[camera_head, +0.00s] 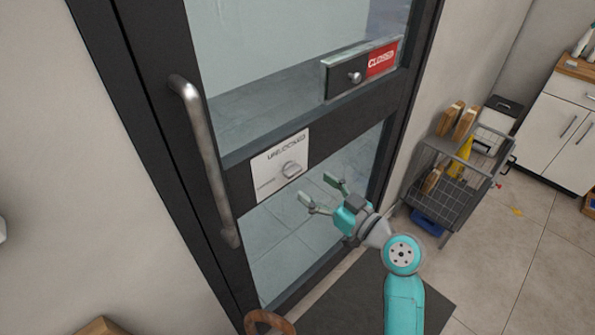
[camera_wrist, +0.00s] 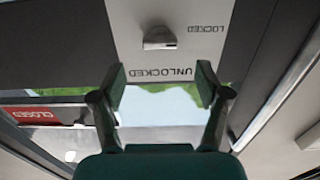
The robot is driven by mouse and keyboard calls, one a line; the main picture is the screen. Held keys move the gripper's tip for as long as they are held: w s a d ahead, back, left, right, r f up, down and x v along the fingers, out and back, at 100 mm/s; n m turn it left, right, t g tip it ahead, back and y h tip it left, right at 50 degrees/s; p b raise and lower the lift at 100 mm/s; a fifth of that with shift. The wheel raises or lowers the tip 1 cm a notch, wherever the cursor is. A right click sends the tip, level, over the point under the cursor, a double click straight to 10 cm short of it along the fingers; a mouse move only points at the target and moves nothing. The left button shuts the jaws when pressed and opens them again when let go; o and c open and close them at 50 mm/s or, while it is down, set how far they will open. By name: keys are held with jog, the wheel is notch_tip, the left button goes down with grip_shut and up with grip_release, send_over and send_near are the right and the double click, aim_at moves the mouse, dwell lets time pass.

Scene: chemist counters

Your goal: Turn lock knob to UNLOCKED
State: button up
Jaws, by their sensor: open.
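The lock knob (camera_head: 291,169) is a small silver knob on a white plate (camera_head: 262,168) on the dark door frame. The plate has UNLOCKED along its top edge in the head view. In the wrist view the knob (camera_wrist: 159,38) lies beyond my fingertips, with UNLOCKED between it and my gripper and LOCKED to its right, all inverted. The knob's bar looks roughly crosswise there; its pointing end cannot be told. My gripper (camera_head: 318,189) is open and empty, right of and below the knob in the head view, apart from it. It also shows in the wrist view (camera_wrist: 161,84).
A long metal door handle (camera_head: 208,160) stands left of the plate. A red CLOSED sign (camera_head: 382,60) with its own small knob is above right. A grey wire cart (camera_head: 450,180) stands to the right. A dark mat (camera_head: 350,300) lies on the floor.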

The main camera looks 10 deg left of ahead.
aim_at(296, 173)
jog(key=x, duration=0.7)
jog(key=c, duration=1.2)
